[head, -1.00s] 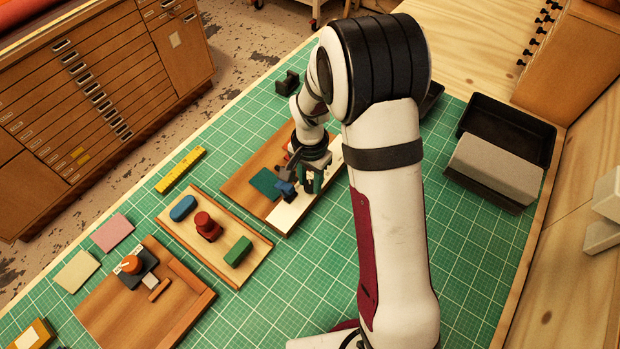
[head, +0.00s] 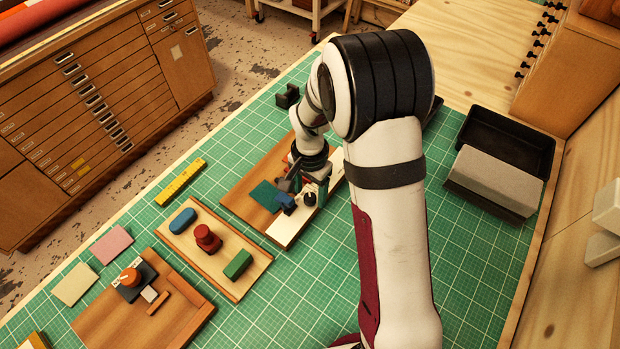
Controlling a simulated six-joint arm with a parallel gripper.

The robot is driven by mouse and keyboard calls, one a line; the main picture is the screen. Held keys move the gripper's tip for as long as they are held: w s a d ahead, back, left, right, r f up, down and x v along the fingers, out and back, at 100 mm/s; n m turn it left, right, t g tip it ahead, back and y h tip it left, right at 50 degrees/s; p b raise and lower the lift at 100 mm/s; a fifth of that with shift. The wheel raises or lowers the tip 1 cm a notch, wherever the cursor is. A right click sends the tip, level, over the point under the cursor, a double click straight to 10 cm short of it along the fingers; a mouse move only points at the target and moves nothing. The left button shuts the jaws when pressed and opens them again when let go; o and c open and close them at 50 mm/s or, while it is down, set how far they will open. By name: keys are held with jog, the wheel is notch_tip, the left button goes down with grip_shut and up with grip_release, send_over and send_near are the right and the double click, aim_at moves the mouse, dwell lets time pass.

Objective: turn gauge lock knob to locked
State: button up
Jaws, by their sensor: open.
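My gripper (head: 309,182) is open at the far board (head: 248,207), its fingers pointing down above the board's right part. A small black round knob (head: 309,199) shows just below and between the fingers; I cannot tell whether they touch it. A blue block (head: 286,201) and a teal pad (head: 266,195) are beside it, near a white strip (head: 287,229). An orange knob (head: 130,277) sits on a black base with white marks, on the near left board. I cannot tell for certain which knob is the gauge lock knob, nor read its setting.
A middle board (head: 215,275) carries a blue piece, a red knob and a green block. A yellow bar (head: 181,183) and pink and cream pads lie to the left. A black tray (head: 505,140) and grey block stand right. Green mat is clear between.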

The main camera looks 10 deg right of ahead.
aim_at(310, 197)
notch_tip(310, 197, up, 15)
jog(key=shift+r, duration=0.1)
dwell(0.3)
jog(key=s+r+n+y, duration=0.1)
jog(key=s+n, duration=0.2)
jog(key=s, duration=2.2)
jog(key=shift+a+r+n+y, duration=0.15)
jog(key=shift+r+n+y, duration=0.15)
jog(key=shift+y, duration=0.1)
